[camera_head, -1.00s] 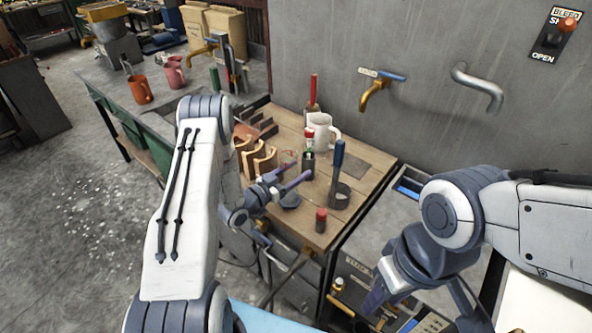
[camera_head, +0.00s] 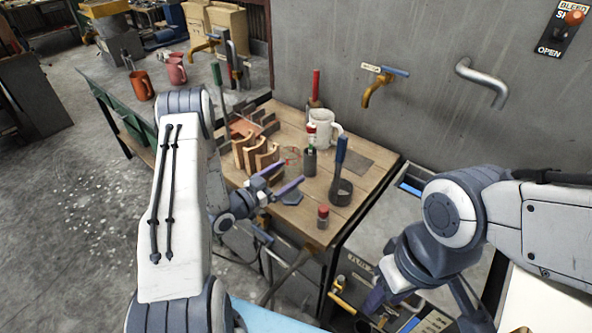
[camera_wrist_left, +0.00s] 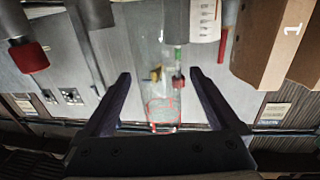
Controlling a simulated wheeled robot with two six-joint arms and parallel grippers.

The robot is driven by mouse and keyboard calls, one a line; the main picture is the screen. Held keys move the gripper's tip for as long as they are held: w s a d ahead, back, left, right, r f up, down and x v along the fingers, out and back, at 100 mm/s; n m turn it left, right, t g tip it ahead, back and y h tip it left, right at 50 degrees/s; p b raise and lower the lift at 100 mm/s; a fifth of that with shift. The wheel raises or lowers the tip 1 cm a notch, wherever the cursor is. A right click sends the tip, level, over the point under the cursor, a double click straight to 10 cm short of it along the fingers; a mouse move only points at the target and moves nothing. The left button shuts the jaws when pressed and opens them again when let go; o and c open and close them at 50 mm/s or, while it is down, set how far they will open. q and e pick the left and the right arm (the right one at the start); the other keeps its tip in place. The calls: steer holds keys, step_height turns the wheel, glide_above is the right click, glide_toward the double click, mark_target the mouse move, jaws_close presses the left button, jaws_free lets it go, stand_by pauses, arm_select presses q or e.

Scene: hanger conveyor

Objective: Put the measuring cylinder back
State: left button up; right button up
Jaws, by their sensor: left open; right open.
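The measuring cylinder is a clear, faint tube with red marks. In the left wrist view the cylinder (camera_wrist_left: 162,108) appears between the two fingers, with clear gaps at both sides. In the head view it is hard to make out, a faint glassy shape (camera_head: 291,158) on the wooden bench beside the dark bottle.
Wooden holders (camera_head: 255,155) stand left of the gripper. A wall with a tap (camera_head: 372,92) is behind.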

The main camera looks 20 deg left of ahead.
arm_select(q)
steer(key=b+v, duration=0.1)
steer(key=v, duration=0.6)
steer(key=shift+s, duration=0.25)
steer(key=shift+a, duration=0.1)
